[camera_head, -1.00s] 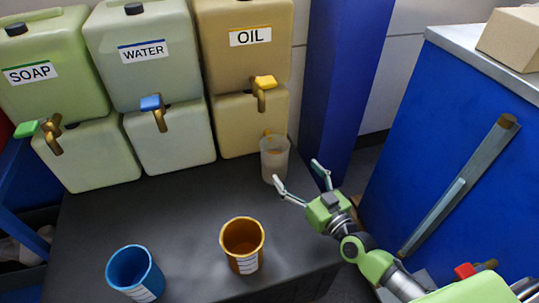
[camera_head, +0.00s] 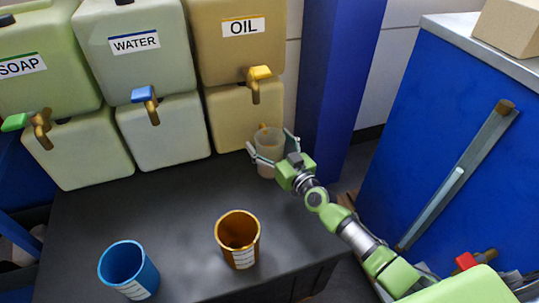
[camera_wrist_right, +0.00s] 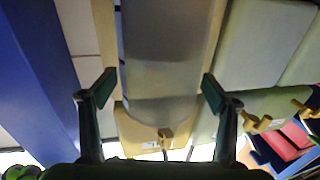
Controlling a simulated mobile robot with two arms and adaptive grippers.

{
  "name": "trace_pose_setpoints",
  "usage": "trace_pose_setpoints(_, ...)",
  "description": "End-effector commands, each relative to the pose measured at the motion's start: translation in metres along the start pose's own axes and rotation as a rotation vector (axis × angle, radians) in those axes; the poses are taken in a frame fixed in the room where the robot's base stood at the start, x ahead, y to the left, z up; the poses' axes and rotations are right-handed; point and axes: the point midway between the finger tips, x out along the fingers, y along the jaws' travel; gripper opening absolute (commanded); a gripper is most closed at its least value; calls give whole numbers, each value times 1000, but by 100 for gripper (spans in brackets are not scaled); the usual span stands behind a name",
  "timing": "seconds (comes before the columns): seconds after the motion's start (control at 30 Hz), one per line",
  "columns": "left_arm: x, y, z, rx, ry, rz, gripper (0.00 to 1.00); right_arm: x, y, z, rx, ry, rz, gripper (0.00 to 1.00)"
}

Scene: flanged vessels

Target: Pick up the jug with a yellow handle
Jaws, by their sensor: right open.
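The translucent jug (camera_head: 267,142) stands upright on the dark bench, in front of the lower oil tank and below the oil tap. Its yellow handle cannot be made out clearly now. My right gripper (camera_head: 270,147) is open, with one finger on each side of the jug. In the right wrist view the jug (camera_wrist_right: 163,55) fills the middle between the open fingertips (camera_wrist_right: 158,88). I cannot tell whether either finger touches it. My left gripper is not in view.
An orange cup (camera_head: 238,250) and a blue cup (camera_head: 120,262) stand at the front of the bench (camera_head: 180,205). Tanks labelled soap, water and oil (camera_head: 240,55) line the back. A blue post (camera_head: 335,90) rises close to the right of the jug.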

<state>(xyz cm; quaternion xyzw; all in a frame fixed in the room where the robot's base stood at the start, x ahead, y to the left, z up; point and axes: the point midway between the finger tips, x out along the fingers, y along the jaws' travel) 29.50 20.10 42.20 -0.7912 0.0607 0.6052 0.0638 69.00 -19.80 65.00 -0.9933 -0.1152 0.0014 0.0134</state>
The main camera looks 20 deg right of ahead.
Motion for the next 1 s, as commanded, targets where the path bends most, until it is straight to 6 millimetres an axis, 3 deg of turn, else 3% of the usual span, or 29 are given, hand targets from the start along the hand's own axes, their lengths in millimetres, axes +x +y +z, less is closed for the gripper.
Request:
trace_pose_setpoints(0.23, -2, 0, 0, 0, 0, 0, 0, 2, 0, 0, 0, -1, 0, 80)
trace_pose_setpoints(0.4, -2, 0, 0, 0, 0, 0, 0, 2, 0, 0, -1, -1, 0, 36)
trace_pose_setpoints(0.43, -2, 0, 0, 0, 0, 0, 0, 2, 0, 0, -1, -1, 0, 34)
trace_pose_setpoints(0.87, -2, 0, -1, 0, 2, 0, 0, 1, 0, -4, -1, 3, 1, 34)
trace_pose_setpoints(1.0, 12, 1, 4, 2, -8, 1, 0, 0, 0, -8, -2, 3, 0, 34)
